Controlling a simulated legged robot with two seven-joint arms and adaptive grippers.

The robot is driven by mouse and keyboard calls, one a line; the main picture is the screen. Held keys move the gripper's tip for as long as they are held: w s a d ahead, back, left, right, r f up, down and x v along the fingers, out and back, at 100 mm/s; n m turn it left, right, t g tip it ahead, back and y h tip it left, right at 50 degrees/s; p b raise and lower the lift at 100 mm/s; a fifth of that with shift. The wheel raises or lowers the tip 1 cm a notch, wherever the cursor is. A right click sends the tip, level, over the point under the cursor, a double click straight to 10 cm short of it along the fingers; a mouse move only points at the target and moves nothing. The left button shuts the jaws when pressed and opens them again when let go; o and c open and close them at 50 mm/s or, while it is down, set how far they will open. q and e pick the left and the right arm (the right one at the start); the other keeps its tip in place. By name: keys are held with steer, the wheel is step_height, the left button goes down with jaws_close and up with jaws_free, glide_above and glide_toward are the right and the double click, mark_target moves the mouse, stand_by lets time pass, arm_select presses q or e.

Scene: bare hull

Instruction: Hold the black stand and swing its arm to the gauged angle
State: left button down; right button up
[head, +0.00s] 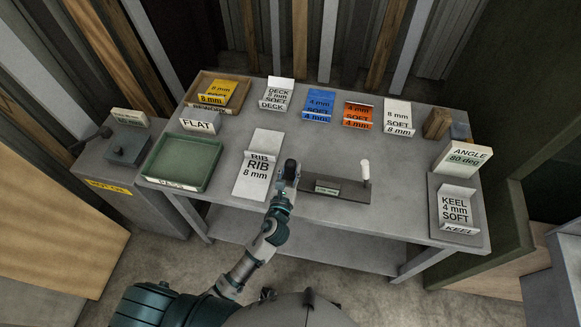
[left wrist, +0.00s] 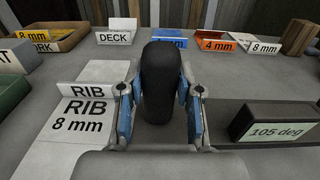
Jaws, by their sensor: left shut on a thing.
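The black stand's dark flat base (head: 342,198) lies on the grey table in front of me. A small display (head: 327,187) on it reads 105 deg in the left wrist view (left wrist: 278,131). A white-tipped handle (head: 365,170) stands nearly upright at the base's right part. My left gripper (head: 289,172) is at the stand's left end. In the left wrist view its blue-padded fingers (left wrist: 163,105) are shut on a rounded black post (left wrist: 163,72). The angle card (head: 463,158) at the table's right reads 80 deg. My right gripper does not show.
The RIB 8 mm card (head: 256,180) lies just left of my left gripper. A green tray (head: 180,163) is farther left. Several cards and bins line the back edge, and a KEEL card (head: 458,207) stands at right.

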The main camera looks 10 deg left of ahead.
mark_target(290, 181)
arm_select(q)
steer(key=shift+f, duration=2.65)
stand_by(0.9)
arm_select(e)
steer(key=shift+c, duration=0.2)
